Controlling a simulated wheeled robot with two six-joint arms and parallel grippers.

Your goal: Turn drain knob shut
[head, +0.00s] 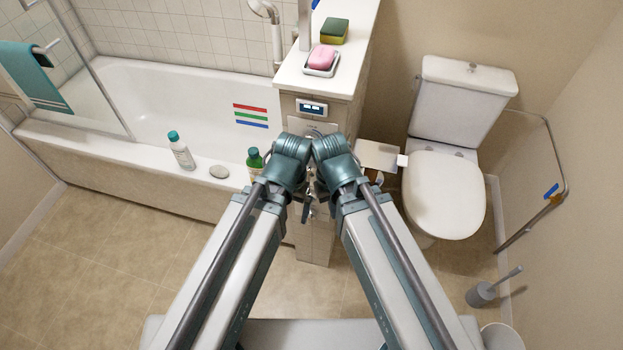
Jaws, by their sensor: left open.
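I cannot make out a drain knob for certain. A round, pale grey disc (219,171) lies on the bath's front rim, and I cannot tell if it is a knob. A light plate (322,128) sits on the front of the tiled pillar, mostly hidden behind my arms. My left gripper (307,211) is open in front of the pillar, below the teal wrist joints. It looks empty. My right arm comes in from the right and ends close beside it. My right gripper is hidden among the wrists, and its jaws cannot be made out.
The white bathtub (110,137) carries a teal-capped white bottle (182,153) and a green bottle (254,160) on its rim. A display (312,107) sits on the pillar below pink soap (322,57). The toilet (445,190) stands right. The tiled floor (110,255) at left is clear.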

